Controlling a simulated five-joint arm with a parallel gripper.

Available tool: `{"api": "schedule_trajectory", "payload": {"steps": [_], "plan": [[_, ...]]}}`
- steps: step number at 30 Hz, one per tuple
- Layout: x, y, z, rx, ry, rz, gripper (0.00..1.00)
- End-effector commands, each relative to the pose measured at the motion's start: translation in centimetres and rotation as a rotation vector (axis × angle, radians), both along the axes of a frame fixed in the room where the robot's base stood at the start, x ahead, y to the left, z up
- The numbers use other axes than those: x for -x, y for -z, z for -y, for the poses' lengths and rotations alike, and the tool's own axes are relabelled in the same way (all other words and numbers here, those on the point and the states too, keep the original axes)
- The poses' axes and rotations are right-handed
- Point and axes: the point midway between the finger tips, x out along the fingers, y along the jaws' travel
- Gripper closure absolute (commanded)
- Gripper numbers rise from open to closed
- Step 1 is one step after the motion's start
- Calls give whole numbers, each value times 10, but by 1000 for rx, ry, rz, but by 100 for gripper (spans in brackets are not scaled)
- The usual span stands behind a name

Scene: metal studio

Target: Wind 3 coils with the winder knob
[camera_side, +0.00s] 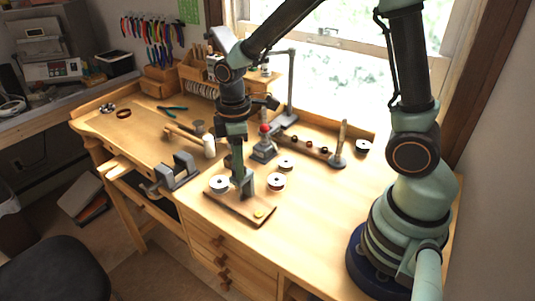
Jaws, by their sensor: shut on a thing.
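The winder (232,208) is a dark wooden board on the bench with a grey upright (247,186) and a small yellow round piece (259,213) at its front right end. My gripper (238,177) points straight down at the upright and is shut, apparently on the winder knob. The knob and the fingertips are too small and too covered to tell apart. A white spool (219,184) is just left of the gripper. I cannot make out wound coils.
A grey vise (177,174) stands at the bench's front edge on the left. A red-topped device (264,146), a mallet (190,138) and a rack with an upright tool (340,145) are behind the winder. The bench right of the spools is clear.

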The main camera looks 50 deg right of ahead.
Motion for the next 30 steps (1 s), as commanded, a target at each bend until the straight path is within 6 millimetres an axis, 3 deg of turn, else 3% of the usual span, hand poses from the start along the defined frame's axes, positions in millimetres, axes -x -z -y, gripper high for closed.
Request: {"api": "schedule_trajectory", "payload": {"steps": [30], "plan": [[0,-2,1,0,966,0,100]]}}
